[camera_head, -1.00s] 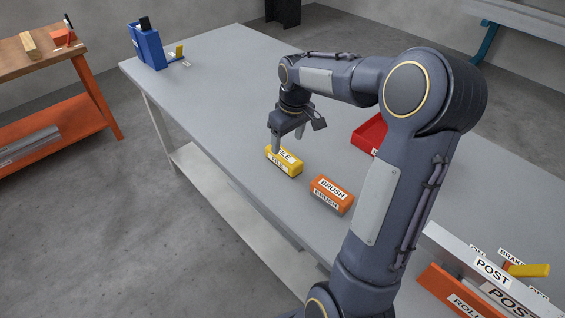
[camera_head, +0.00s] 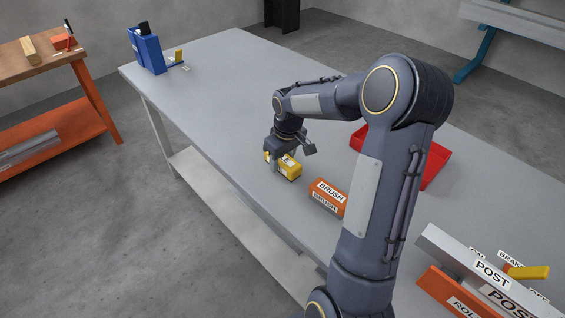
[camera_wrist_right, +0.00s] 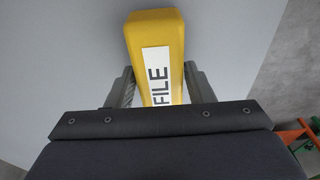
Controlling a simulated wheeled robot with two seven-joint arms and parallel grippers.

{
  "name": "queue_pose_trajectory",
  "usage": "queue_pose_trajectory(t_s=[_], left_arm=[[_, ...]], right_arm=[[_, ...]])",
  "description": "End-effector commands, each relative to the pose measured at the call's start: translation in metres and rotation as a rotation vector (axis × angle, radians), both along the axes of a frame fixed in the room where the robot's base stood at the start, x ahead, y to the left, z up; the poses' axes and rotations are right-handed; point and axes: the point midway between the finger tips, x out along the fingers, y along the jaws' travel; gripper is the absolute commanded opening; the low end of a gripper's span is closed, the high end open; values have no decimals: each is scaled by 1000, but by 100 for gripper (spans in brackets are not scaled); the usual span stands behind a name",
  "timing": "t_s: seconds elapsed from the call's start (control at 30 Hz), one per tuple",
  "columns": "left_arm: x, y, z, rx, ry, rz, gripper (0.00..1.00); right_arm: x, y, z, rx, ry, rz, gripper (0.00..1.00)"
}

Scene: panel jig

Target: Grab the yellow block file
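The yellow block file (camera_head: 289,169), with a white FILE label, lies on the grey table near its front edge. My right gripper (camera_head: 276,160) is down over the block's left end in the head view. In the right wrist view the yellow block (camera_wrist_right: 157,35) stands between the two fingers of the right gripper (camera_wrist_right: 160,88), one on each side. A small gap seems to show on either side, so the fingers look open around it. The block rests on the table. My left gripper is not in view.
An orange BRUSH block (camera_head: 328,197) lies just right of the yellow block. A red tray (camera_head: 436,165) sits behind my right arm. A blue holder (camera_head: 149,52) stands at the table's far left end. A metal POST panel (camera_head: 470,262) is at lower right. The table's middle left is clear.

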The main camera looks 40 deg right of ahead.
Motion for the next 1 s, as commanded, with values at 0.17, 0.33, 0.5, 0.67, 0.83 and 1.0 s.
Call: queue_pose_trajectory(t_s=[0.17,0.33,0.5,0.67,0.83,1.0], left_arm=[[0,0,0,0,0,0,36],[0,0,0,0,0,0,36],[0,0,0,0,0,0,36],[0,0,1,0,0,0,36],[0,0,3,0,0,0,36],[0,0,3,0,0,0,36]], right_arm=[[0,0,0,0,0,0,24],[0,0,1,-1,-2,0,6],[0,0,1,-1,-2,0,6],[1,0,7,-2,-3,0,6],[1,-1,27,-3,-6,0,6],[-20,9,61,-4,-9,0,6]])
